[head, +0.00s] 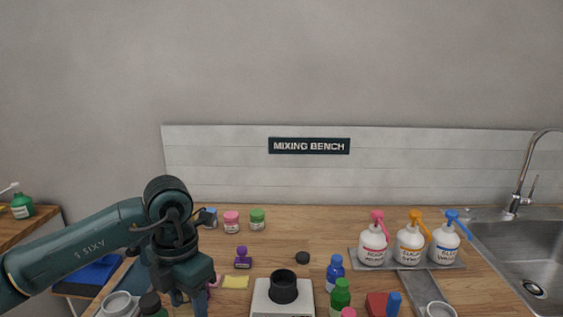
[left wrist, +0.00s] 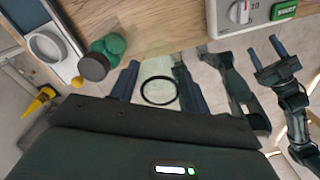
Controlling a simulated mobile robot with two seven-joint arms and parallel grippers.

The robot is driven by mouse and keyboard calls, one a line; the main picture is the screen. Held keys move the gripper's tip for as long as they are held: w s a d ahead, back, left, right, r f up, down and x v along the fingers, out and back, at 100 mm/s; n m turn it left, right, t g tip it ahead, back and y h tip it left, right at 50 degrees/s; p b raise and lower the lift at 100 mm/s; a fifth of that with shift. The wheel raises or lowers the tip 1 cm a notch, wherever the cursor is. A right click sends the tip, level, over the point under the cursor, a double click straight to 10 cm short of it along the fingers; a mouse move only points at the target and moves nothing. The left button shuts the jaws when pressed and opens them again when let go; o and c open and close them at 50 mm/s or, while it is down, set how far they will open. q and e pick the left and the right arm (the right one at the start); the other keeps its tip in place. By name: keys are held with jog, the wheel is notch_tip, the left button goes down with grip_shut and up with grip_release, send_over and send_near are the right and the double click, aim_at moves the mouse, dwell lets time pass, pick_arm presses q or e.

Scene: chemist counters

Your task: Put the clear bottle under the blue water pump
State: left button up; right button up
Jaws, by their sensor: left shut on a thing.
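The blue water pump (head: 446,246), a white bottle with a blue pump head, stands at the right end of a grey tray (head: 460,265). My left gripper (head: 188,300) is at the front left of the bench, far left of the pump. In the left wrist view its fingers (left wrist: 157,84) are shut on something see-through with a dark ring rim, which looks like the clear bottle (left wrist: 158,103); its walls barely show. In the head view the held thing is hidden. My right gripper (left wrist: 264,50) is open and empty in the left wrist view, and out of the head view.
Pink and orange pumps share the tray. A scale (head: 264,303) with a black cup stands front centre. Blue (head: 335,275) and green (head: 340,300) bottles and a red block (head: 376,304) stand right of it. A sink (head: 525,260) is at right.

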pick_arm(q)
jog(key=m, duration=0.3)
jog(key=s+f+m, duration=0.1)
jog(key=shift+a+m, duration=0.3)
jog(key=m, duration=0.3)
jog(key=s+m, duration=0.1)
jog(key=shift+a+f, duration=0.3)
jog(key=shift+f, duration=0.05)
jog(key=s+f+m, duration=0.1)
jog(key=m, duration=0.6)
jog(key=s+a+f+m, duration=0.1)
jog(key=s+m, duration=0.1)
jog(key=m, duration=0.5)
jog(key=s+a+m, duration=0.1)
jog(key=m, duration=0.6)
jog(key=shift+s+a+f+p, duration=0.2)
jog(key=shift+f+p, duration=0.2)
pick_arm(e)
jog(key=shift+s+d, duration=0.2)
jog(key=shift+d, duration=0.05)
pick_arm(q)
jog(key=shift+w, duration=0.15)
